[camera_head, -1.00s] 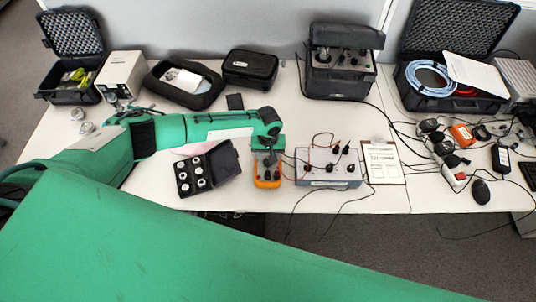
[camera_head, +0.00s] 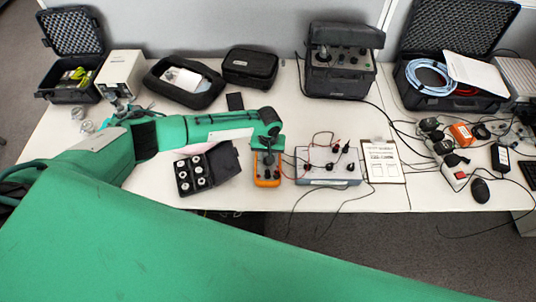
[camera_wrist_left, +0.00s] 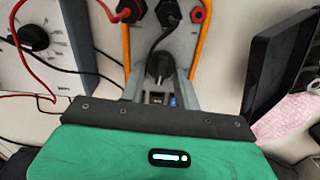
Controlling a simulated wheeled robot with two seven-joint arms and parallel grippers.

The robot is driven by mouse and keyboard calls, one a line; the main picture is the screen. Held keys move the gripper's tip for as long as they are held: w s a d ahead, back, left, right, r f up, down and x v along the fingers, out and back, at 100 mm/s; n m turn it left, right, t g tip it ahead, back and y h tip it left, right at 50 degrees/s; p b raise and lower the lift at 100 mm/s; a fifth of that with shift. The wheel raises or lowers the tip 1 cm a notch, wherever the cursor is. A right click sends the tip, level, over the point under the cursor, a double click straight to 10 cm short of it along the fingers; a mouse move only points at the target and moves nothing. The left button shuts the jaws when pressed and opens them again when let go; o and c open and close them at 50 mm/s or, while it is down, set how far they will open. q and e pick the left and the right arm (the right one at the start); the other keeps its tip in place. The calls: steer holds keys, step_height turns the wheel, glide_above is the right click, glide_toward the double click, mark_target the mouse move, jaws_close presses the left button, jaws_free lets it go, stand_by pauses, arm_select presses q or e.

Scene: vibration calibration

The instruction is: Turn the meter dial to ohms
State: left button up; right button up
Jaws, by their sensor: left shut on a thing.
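The orange-edged meter (camera_head: 267,182) lies on the white table near its front edge, partly hidden under my left gripper (camera_head: 267,155). In the left wrist view the meter's orange edges (camera_wrist_left: 199,48) run along both sides of its grey face. Its black dial (camera_wrist_left: 159,68) sits between my left gripper's fingers (camera_wrist_left: 160,82), which are shut on it. Plugs with black and red leads stand in the sockets beyond the dial. The dial's markings are hidden or too small to read. My right gripper is not in view.
A grey box with knobs and leads (camera_head: 328,166) stands just right of the meter. An open black case with round pieces (camera_head: 226,160) is to the left. A clipboard (camera_head: 383,160) lies further right. Loose cables hang over the front edge.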

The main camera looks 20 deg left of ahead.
arm_select(q)
steer(key=m, duration=0.3)
steer(key=shift+d+m, duration=0.15)
steer(key=shift+m, duration=0.15)
steer(key=m, duration=0.2)
steer(key=shift+m, duration=0.6)
steer(key=o, duration=1)
step_height(320, 180, up, 14)
steer(key=shift+f+b, duration=0.1)
steer(key=shift+b, duration=1.15)
